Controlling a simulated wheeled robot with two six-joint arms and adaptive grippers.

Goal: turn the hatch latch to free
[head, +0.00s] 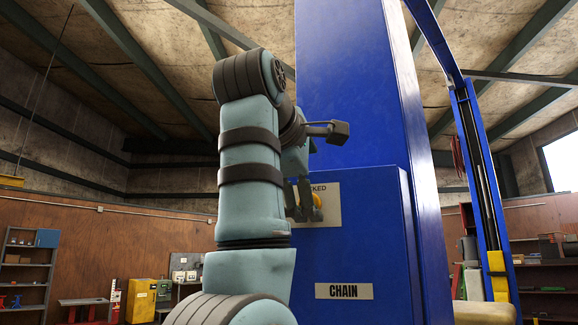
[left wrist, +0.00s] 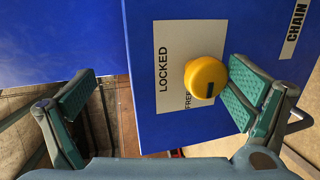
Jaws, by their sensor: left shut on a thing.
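The hatch latch is a round yellow knob (left wrist: 205,78) with a dark mark on its face. It sits on a pale plate (left wrist: 165,68) lettered LOCKED and, partly covered, FREE. In the head view the knob (head: 317,207) shows just beyond my left gripper (head: 302,202), on the blue housing. My right gripper is not in view.
A blue box (head: 355,250) with a CHAIN label (head: 343,291) carries the latch plate, in front of a tall blue column (head: 350,90). A blue post (head: 480,180) stands at right. Shelves (head: 27,265) and a yellow cabinet (head: 140,300) stand far back at left.

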